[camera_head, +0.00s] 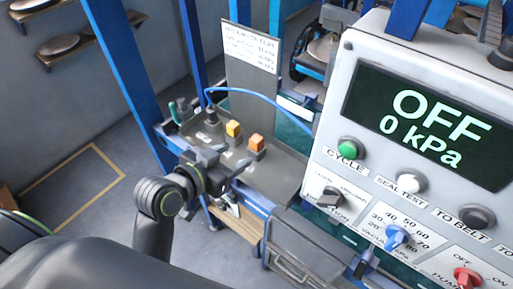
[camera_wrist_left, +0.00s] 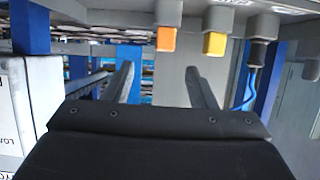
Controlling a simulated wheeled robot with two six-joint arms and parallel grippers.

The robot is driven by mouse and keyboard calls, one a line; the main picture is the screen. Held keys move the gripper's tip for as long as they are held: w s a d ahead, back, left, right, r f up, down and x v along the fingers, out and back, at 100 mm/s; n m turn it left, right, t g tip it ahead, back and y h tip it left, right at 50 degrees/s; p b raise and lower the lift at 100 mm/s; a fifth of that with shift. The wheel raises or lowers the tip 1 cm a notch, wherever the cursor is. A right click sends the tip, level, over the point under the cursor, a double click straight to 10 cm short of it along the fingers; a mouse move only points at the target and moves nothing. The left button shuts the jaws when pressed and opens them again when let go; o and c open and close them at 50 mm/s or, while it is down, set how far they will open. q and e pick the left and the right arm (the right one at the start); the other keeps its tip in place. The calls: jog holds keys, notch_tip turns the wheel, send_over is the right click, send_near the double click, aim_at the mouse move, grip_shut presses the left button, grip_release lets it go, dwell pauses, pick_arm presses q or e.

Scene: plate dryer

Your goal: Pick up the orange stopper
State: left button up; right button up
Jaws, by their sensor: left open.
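The orange stopper (camera_head: 257,143) stands on a grey shelf (camera_head: 285,172), to the right of a yellow stopper (camera_head: 233,129). In the left wrist view the orange stopper (camera_wrist_left: 166,39) shows beyond the fingertips, slightly right of the middle between them, with the yellow stopper (camera_wrist_left: 214,43) to its right. My left gripper (camera_head: 233,160) is open and empty, on the near side of the stoppers and apart from them. Its two fingers also show spread in the left wrist view (camera_wrist_left: 160,72). My right gripper is in neither view.
A dark plug with a blue hose (camera_head: 245,95) is left of the yellow stopper. An upright grey panel with a label (camera_head: 250,47) stands behind. A control box (camera_head: 333,100) with knobs and a screen reading OFF, 0 kPa, is at right. Blue posts (camera_head: 122,70) stand at left.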

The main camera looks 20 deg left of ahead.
aim_at(254, 143)
pick_arm(q)
jog(key=p+x, duration=0.2)
jog(key=x, duration=0.4)
jog(key=shift+w+d+f, duration=0.1)
jog(key=shift+w+d, duration=0.05)
jog(key=shift+w, duration=0.2)
jog(key=shift+w+d+f, duration=0.15)
jog(key=shift+w+f, duration=0.1)
jog(key=shift+w, duration=0.25)
jog(key=shift+w+f+p, duration=0.35)
jog(key=shift+w+p, duration=0.15)
jog(key=shift+w, duration=0.15)
jog(key=p+x, duration=0.1)
jog(key=x, duration=0.1)
jog(key=shift+w+f, duration=0.3)
jog(key=shift+w, duration=0.05)
jog(key=shift+w+d+f, duration=0.15)
jog(key=shift+w+f, duration=0.1)
jog(key=shift+w, duration=0.2)
jog(key=c, duration=1.1)
jog(key=shift+o, duration=0.2)
